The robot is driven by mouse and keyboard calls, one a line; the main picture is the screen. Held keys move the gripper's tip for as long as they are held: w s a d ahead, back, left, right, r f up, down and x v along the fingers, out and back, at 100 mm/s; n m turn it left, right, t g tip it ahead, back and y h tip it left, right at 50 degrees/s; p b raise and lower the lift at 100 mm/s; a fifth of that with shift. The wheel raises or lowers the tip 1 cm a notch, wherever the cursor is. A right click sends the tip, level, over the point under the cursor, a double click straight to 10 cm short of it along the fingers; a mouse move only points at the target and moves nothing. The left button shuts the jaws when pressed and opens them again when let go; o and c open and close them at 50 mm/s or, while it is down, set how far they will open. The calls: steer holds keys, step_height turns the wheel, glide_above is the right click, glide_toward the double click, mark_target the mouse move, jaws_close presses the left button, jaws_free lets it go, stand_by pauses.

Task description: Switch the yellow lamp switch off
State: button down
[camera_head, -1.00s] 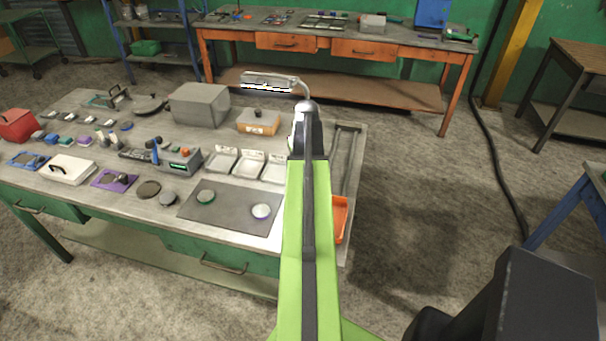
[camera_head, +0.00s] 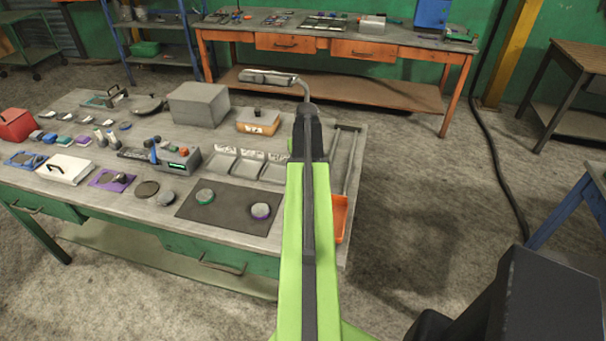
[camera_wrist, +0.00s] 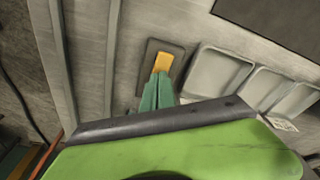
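The yellow lamp switch (camera_wrist: 163,64) is a yellow rocker in a dark grey base plate (camera_wrist: 155,52), seen in the wrist view. My gripper (camera_wrist: 161,76) has green fingers that are together, with their tips at the lower end of the yellow rocker; they seem to touch it. In the head view my arm hides the switch and most of the gripper. The lamp (camera_head: 268,78) hangs on a bent neck above the back of the bench, and its head is dark.
Shallow grey trays (camera_head: 247,167) lie left of my arm, with a dark mat (camera_head: 229,209) in front. A tan box (camera_head: 258,122) and a grey box (camera_head: 198,104) stand behind. Floor right of the bench is clear.

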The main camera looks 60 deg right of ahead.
step_height(320, 180, up, 7)
steer(key=p, duration=0.7)
stand_by(0.5)
